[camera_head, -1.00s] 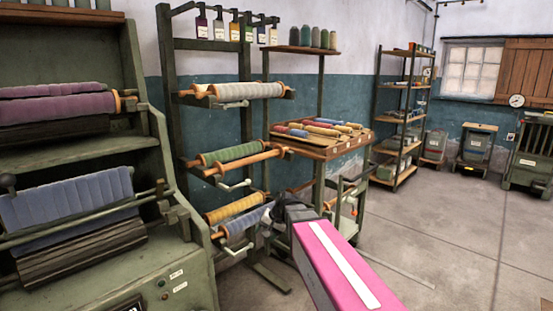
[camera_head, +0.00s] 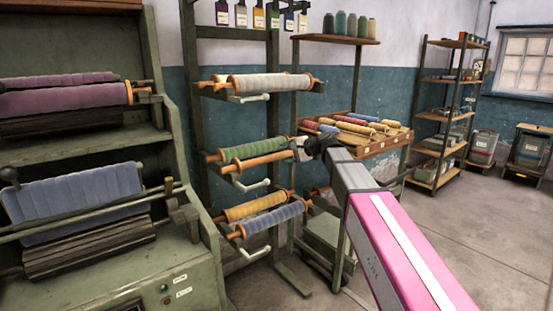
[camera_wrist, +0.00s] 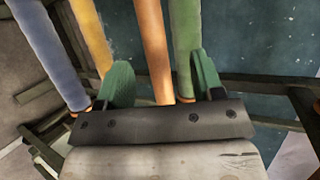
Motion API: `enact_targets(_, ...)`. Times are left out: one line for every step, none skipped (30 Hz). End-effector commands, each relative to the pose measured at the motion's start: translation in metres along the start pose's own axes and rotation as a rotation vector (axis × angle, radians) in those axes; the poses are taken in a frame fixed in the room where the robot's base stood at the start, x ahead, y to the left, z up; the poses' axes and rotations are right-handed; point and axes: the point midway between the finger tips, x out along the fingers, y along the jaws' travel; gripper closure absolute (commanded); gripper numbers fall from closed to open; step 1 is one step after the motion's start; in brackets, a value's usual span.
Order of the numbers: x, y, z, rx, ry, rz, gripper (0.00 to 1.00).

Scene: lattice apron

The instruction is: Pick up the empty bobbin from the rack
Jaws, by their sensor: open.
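The empty bobbin (camera_head: 262,161), a bare orange-brown roller, rests on the middle tier of the dark green rack (camera_head: 273,95), in front of a green-wound bobbin (camera_head: 250,149). My gripper (camera_head: 298,150) is at the right end of that tier. In the wrist view my gripper (camera_wrist: 162,82) is open, with its two green fingers either side of the empty bobbin (camera_wrist: 153,45). The right finger is close to the green-wound bobbin (camera_wrist: 186,35). Whether any finger touches a bobbin is not clear. The bobbin's near end is hidden behind my gripper.
Yellow (camera_head: 255,207) and blue (camera_head: 272,218) bobbins sit on the lower tier, a cream one (camera_head: 270,82) on the upper. A tray of coloured bobbins (camera_head: 355,142) stands just right of my gripper. A loom-like machine (camera_head: 90,180) fills the left. Floor at right is clear.

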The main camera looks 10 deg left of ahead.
Motion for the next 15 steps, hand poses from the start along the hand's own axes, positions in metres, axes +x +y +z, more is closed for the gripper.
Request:
enact_targets(0.01,-0.001,-0.001,0.0,-0.002,0.001,0.39)
enact_targets(0.015,0.0,-0.001,0.0,-0.002,0.001,0.39)
enact_targets(0.02,0.0,-0.001,0.0,-0.002,0.002,0.39)
enact_targets(0.022,0.001,-0.001,0.0,-0.001,0.002,0.39)
enact_targets(0.025,0.001,-0.001,0.0,-0.001,0.002,0.39)
enact_targets(0.027,0.001,-0.001,0.0,0.0,0.002,0.39)
enact_targets(0.028,0.001,-0.001,-0.001,0.0,0.002,0.39)
enact_targets(0.03,0.002,0.0,-0.001,0.0,0.002,0.39)
enact_targets(0.032,0.002,0.0,-0.001,0.0,0.002,0.39)
enact_targets(0.034,0.003,0.001,-0.001,0.0,0.002,0.39)
enact_targets(0.036,0.003,0.001,-0.001,0.0,0.002,0.39)
enact_targets(0.041,0.004,0.002,-0.001,-0.001,0.002,0.39)
enact_targets(0.044,0.005,0.002,-0.001,-0.001,0.002,0.39)
enact_targets(0.048,0.006,0.002,-0.001,-0.001,0.003,0.39)
enact_targets(0.054,0.007,0.003,-0.001,-0.001,0.002,0.39)
